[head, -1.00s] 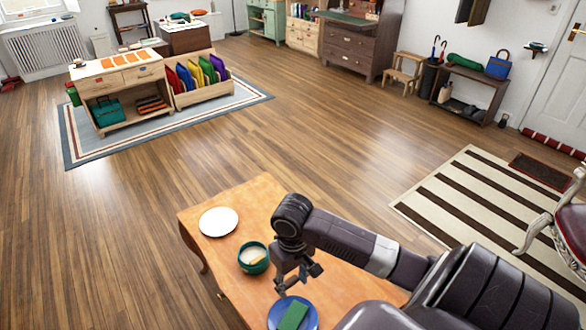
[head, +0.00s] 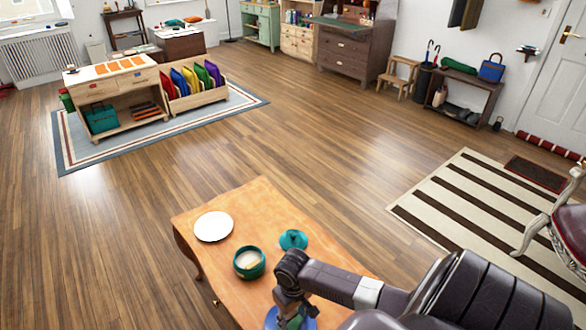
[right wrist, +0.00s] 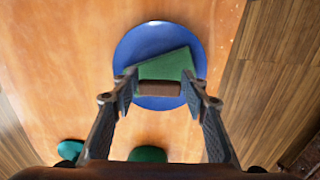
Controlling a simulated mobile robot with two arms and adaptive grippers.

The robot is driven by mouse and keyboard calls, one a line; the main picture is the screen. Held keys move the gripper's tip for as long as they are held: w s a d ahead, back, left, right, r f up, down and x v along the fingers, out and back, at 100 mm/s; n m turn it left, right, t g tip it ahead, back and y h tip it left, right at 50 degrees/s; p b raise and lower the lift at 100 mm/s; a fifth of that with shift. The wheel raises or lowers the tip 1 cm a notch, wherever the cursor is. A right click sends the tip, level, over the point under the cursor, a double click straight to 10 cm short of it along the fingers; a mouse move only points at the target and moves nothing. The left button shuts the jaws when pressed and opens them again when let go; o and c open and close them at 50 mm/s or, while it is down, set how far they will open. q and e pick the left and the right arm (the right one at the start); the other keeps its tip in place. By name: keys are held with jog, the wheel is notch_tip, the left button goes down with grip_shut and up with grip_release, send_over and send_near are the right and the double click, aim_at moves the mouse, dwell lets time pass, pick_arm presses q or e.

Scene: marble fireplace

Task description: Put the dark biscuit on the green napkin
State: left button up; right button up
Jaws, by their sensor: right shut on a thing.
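The dark brown biscuit (right wrist: 160,88) shows in the right wrist view between the two fingertips of my right gripper (right wrist: 159,84), which is shut on it. It is in front of part of the green napkin (right wrist: 170,65), which lies on a blue plate (right wrist: 150,38). I cannot tell whether the biscuit touches the napkin. In the head view my right gripper (head: 290,312) is over the blue plate (head: 271,321) at the bottom edge and hides much of it and the biscuit. My left gripper is in neither view.
On the wooden table (head: 225,285) a white plate (head: 213,226) lies at the far left. A green bowl (head: 249,263) with a pale inside stands left of my right gripper, and a teal object (head: 293,240) behind it. The tabletop between them is bare.

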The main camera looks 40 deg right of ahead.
aim_at(293, 326)
jog(key=shift+f, duration=1.45)
jog(key=shift+f, duration=0.15)
jog(key=o, duration=0.8)
notch_tip(293, 326, up, 12)
jog(key=shift+r+p, duration=0.15)
jog(key=shift+p, duration=0.65)
